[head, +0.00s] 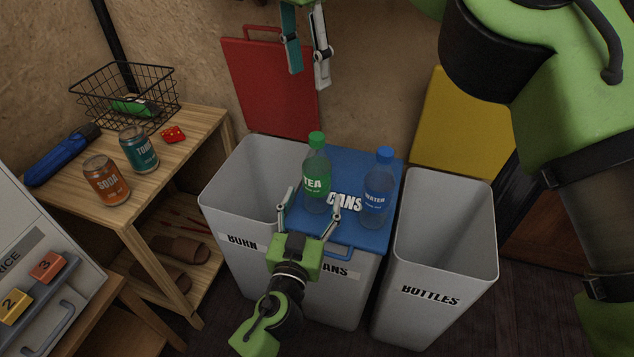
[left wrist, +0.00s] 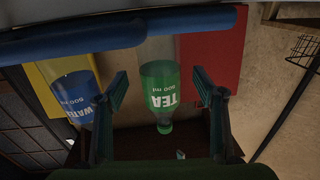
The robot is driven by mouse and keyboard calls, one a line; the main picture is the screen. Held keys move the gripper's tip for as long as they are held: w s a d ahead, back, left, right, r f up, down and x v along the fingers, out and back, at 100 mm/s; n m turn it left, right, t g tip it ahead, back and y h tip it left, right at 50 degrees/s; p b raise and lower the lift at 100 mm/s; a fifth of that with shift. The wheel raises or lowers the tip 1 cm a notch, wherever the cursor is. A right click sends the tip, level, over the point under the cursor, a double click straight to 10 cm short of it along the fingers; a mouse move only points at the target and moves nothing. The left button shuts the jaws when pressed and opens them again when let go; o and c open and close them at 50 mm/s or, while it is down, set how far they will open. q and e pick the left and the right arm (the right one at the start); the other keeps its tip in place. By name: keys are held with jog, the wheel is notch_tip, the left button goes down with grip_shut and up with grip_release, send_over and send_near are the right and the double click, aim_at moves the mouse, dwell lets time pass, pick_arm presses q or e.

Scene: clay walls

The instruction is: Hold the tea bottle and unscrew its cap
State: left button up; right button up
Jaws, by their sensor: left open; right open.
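The tea bottle (head: 317,172), clear with a green label and green cap (head: 316,139), stands upright on the blue lid (head: 352,162) of the middle bin. My left gripper (head: 312,203) is open, with one finger on each side of the bottle's lower part in the head view. In the left wrist view the tea bottle (left wrist: 160,92) appears upside down between the open fingers (left wrist: 160,90), with gaps on both sides. My right gripper (head: 308,76) is open and empty, high above the bottle near the wall.
A water bottle (head: 377,190) with a blue cap stands on the same lid, close right. An open bin (head: 240,175) is left and the bottles bin (head: 447,225) right. A wooden table (head: 175,175) at left holds a soda can (head: 106,180), another can (head: 139,150) and a wire basket (head: 125,95).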

aim_at(317, 186)
pick_arm(q)
jog(key=x, duration=0.4)
jog(key=shift+w+d, duration=0.15)
jog(key=shift+w, duration=0.25)
